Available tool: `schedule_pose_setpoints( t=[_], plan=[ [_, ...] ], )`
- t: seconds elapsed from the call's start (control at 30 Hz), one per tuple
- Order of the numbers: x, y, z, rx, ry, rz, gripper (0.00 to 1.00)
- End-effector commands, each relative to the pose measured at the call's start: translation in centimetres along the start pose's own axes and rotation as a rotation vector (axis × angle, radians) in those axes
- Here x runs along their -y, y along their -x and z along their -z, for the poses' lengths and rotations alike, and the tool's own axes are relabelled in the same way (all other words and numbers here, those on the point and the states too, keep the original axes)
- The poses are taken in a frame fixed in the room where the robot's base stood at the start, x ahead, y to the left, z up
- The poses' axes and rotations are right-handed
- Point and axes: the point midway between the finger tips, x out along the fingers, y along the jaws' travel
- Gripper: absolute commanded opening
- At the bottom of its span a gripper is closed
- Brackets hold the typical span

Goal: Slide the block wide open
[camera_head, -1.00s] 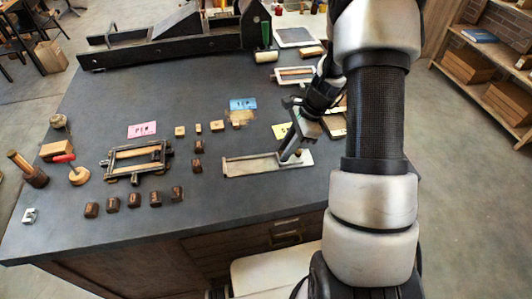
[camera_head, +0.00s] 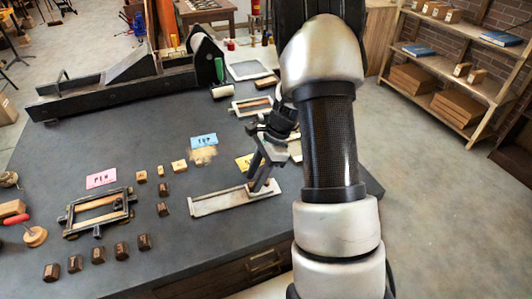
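A long, shallow metal tray (camera_head: 222,203), which looks like a composing stick, lies on the dark tabletop in front of my arm. Its left and middle parts look empty. My gripper (camera_head: 259,186) points down at the right part of the tray, with its fingertips inside or just above it. A small brownish piece shows at the fingertips and may be the sliding block. The fingers and wrist hide most of it. I cannot tell whether the fingers are shut on it or only beside it.
A dark frame (camera_head: 69,222) and several small dark blocks (camera_head: 98,254) lie to the left. Pink (camera_head: 101,179), blue (camera_head: 204,141) and yellow (camera_head: 243,162) cards lie around the tray. A large press (camera_head: 120,88) stands at the back. Shelves (camera_head: 440,105) stand on the right.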

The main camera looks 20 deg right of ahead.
Motion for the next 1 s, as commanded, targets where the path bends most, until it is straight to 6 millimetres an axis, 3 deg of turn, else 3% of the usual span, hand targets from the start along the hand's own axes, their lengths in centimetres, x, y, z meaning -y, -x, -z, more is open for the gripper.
schedule_pose_setpoints(
  t=[0.4, 0.6, 0.8, 1.0],
  plan=[
    [0.1, 10.2, 0.1, -0.003, 0.001, 0.005, 0.36],
    [0.1, 13.8, 0.0, -0.002, 0.001, 0.003, 0.36],
    [0.0, 15.5, 0.0, -0.002, 0.001, 0.001, 0.36],
    [0.0, 15.7, 0.0, -0.001, 0.0, 0.0, 0.36]
  ],
)
